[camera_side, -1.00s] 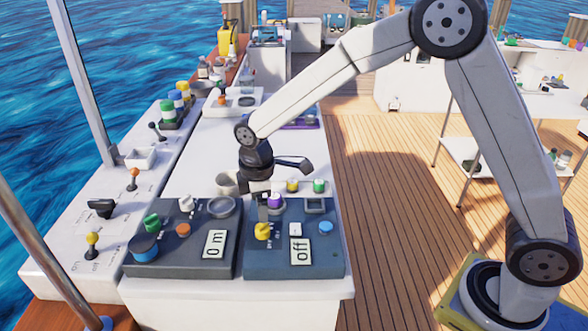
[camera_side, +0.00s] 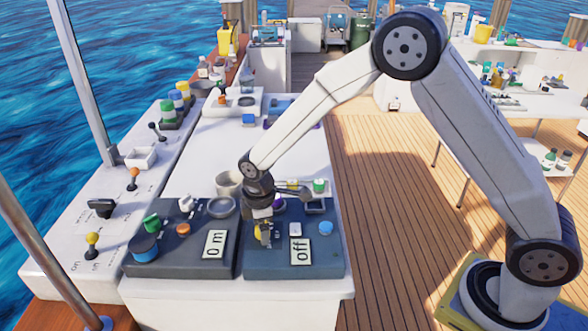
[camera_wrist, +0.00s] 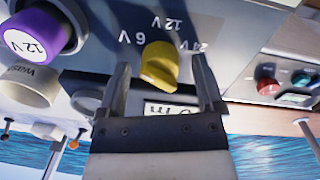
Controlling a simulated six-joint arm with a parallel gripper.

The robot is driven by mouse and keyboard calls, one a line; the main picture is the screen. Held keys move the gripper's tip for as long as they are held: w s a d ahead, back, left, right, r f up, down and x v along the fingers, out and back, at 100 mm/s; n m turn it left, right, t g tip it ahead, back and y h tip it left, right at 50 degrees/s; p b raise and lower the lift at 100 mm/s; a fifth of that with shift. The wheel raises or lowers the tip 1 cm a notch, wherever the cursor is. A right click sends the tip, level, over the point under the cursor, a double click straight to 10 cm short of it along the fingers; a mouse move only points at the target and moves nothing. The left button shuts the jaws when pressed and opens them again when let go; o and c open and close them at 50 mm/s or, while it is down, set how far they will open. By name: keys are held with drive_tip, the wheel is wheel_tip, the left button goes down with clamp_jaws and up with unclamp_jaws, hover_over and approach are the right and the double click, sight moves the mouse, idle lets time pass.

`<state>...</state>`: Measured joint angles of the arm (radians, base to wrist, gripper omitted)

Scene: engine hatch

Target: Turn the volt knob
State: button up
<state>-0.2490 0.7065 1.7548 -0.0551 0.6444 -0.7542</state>
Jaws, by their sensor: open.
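The yellow volt knob (camera_wrist: 158,66) sits on a dark panel (camera_side: 318,262), with 6 V, 12 V and 24 V marks beside it in the wrist view. In the side view the knob (camera_side: 257,232) is partly hidden by my gripper (camera_side: 264,236). My gripper (camera_wrist: 161,68) is open, pointing at the panel, with one finger on each side of the knob in the wrist view. I cannot tell whether the fingers touch it. A display (camera_side: 300,251) on the same panel reads "off".
A purple 12V-marked cap (camera_wrist: 38,34) is near my gripper. A white button (camera_side: 295,229) and a blue button (camera_side: 325,228) share the panel. The left panel holds a blue knob (camera_side: 144,247), a green knob (camera_side: 152,222) and a "0 m" display (camera_side: 214,244).

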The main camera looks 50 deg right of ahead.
clamp_jaws()
drive_tip(key=shift+m, duration=0.5)
drive_tip(key=m, duration=1.1)
drive_tip(key=shift+g, duration=0.3)
unclamp_jaws()
